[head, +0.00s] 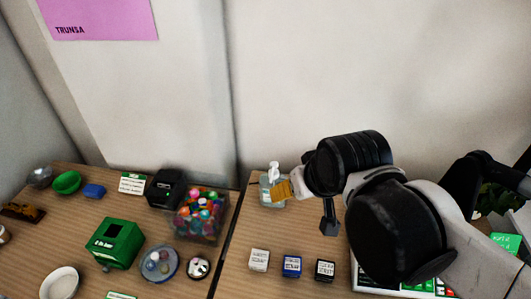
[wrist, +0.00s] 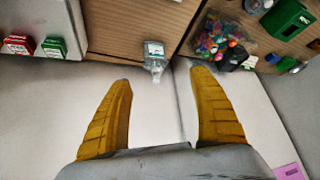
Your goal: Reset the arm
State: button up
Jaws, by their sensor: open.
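My gripper (wrist: 162,78) shows in the wrist view with its two yellow ribbed fingers spread wide and nothing between them. In the head view, only a small yellow part of my gripper (head: 284,189) shows past the black wrist, close to a clear pump bottle (head: 267,190) at the back of the right table. The bottle also shows in the wrist view (wrist: 154,58), beyond the fingertips; whether a finger touches it cannot be told. My arm reaches in from the right and hides part of the right table.
The left table holds a green box (head: 113,243), a clear bin of colourful balls (head: 200,218), a black device (head: 165,189) and several bowls. Small white (head: 259,260), blue (head: 291,266) and black (head: 325,270) boxes stand on the right table. A wall rises behind.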

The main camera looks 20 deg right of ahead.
jog(key=shift+s+a+f+t, duration=0.15)
jog(key=shift+s+a, duration=0.15)
jog(key=shift+a, duration=0.15)
jog(key=shift+s+a+f+t, duration=0.1)
jog(key=shift+s+a+t, duration=0.05)
jog(key=shift+s+a, duration=0.2)
